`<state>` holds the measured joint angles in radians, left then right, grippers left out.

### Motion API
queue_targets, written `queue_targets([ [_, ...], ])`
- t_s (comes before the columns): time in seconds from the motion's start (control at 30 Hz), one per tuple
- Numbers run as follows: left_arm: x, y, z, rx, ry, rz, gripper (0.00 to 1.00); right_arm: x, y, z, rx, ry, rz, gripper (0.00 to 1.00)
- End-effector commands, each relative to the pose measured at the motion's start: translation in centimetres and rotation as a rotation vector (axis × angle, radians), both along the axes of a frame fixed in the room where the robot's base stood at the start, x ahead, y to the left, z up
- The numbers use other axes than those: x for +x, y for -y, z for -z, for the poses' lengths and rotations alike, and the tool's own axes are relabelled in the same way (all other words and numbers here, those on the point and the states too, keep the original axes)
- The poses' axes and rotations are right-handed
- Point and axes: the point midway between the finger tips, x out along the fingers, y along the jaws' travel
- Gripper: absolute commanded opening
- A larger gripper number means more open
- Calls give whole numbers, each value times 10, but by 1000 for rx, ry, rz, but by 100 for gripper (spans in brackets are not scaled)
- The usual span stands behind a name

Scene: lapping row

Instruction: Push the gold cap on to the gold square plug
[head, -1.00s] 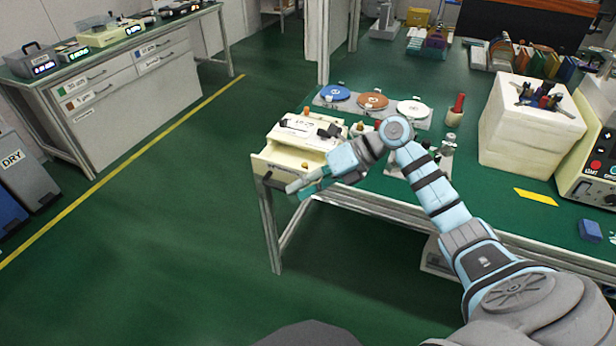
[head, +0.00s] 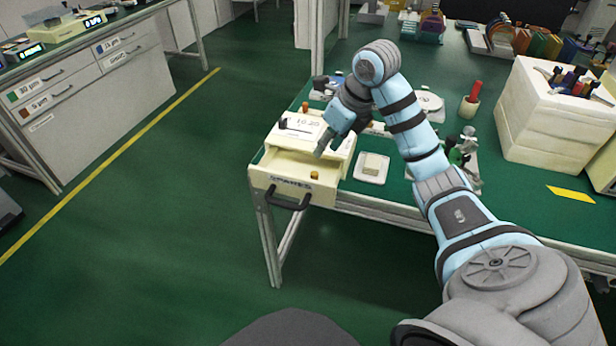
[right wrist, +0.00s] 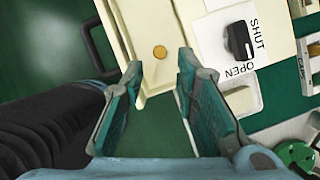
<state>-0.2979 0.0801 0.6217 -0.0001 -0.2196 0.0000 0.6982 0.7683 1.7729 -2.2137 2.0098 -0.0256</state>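A small round gold piece, which looks like the gold cap (head: 314,174), stands in the open drawer (head: 270,181) of a cream box. In the right wrist view the gold cap (right wrist: 160,52) shows just beyond the fingertips, roughly between them. My right gripper (head: 326,146) points down above the box, behind the cap in the head view. In the right wrist view the right gripper (right wrist: 159,66) is open with nothing between its teal fingers. I cannot make out the gold square plug in either view. My left gripper is not in view.
The drawer has a dark handle (head: 288,200) at the table's front edge. A black knob (right wrist: 239,41) marked SHUT and OPEN is near the right finger. A small pale dish (head: 371,168) sits right of the box. A white foam block (head: 545,120) stands farther right.

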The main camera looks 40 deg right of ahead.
Motion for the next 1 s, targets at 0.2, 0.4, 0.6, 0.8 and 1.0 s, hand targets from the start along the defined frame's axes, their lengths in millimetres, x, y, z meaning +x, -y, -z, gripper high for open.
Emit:
queue_targets([
  [0.2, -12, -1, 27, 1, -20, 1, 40, 14, -1, 49, 0, -4, 9, 28],
  [0.4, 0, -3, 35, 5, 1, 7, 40, 19, -5, 75, 0, -5, 6, 28],
  [0.6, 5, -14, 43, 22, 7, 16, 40, 30, -9, 103, 1, -2, 6, 28],
  [0.8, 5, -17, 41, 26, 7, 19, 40, 30, -9, 102, 0, -2, 5, 23],
  [1.0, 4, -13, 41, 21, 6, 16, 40, 30, -9, 102, 0, -2, 4, 7],
])
